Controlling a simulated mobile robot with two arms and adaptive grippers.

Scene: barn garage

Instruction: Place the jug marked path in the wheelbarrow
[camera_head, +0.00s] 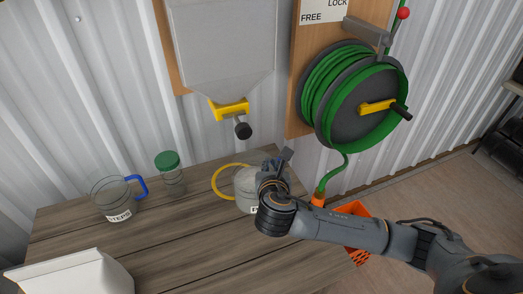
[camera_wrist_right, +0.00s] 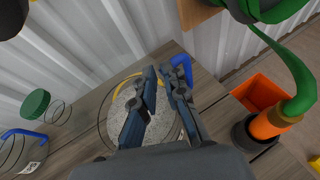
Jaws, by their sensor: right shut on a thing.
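In the right wrist view the fingers (camera_wrist_right: 160,75) are close together above the jug (camera_wrist_right: 118,117); the exact contact is hidden. Another clear jug (camera_head: 117,195), marked STEPS, has a blue handle. No wheelbarrow and no left gripper are in view.
A green-lidded jar (camera_head: 170,174) stands between the jugs. A white box (camera_head: 75,275) is at the front left. A grey hopper with a yellow tap (camera_head: 230,109) and a green hose reel (camera_head: 352,95) are on the wall. An orange crate (camera_head: 356,237) lies right of the bench.

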